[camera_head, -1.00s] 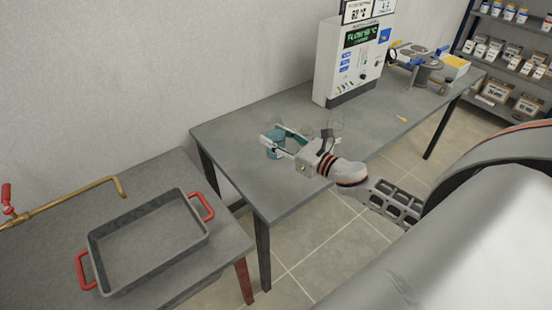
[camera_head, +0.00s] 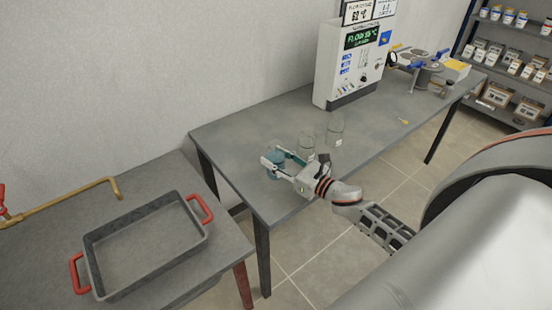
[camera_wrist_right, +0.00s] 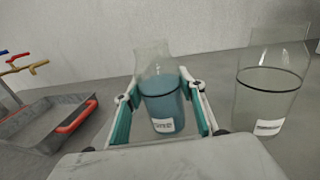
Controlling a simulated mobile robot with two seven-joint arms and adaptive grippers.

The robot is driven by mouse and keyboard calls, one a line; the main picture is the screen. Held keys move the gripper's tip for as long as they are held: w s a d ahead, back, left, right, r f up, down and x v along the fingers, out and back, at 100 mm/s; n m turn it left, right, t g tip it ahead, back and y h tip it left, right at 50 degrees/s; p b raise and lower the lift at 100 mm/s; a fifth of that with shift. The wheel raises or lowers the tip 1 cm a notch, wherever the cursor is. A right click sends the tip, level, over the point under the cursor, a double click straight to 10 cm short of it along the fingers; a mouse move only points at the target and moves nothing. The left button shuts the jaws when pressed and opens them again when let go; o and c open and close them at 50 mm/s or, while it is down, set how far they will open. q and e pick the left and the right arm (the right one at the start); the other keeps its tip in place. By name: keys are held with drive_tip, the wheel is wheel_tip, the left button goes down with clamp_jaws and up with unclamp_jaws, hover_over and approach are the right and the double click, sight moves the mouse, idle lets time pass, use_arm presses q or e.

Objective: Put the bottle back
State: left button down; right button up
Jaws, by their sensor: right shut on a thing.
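A clear glass bottle with blue liquid and a white label (camera_head: 274,157) is at the left part of the long grey table (camera_head: 235,143). My right gripper (camera_head: 272,160) reaches in from the right and is shut on it. In the right wrist view the bottle (camera_wrist_right: 162,105) is upright between the two teal-padded fingers, with its neck above them. My left gripper is out of view.
Two clear empty-looking glass vessels (camera_head: 306,147) (camera_head: 335,132) stand just right of my gripper. A white display unit (camera_head: 352,65) stands farther back. A grey tray with red handles (camera_head: 148,258) lies on the lower left table. The table's middle is mostly clear.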

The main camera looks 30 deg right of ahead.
drive_tip(key=o, duration=1.1)
drive_tip(key=shift+f, duration=0.1)
drive_tip(key=shift+r, duration=0.2)
drive_tip(key=b+v, duration=0.1)
drive_tip(key=v, duration=1)
drive_tip(key=shift+f+b, duration=0.1)
drive_tip(key=shift+b, duration=0.3)
drive_tip(key=shift+s+d, duration=0.1)
drive_tip(key=shift+s, duration=0.4)
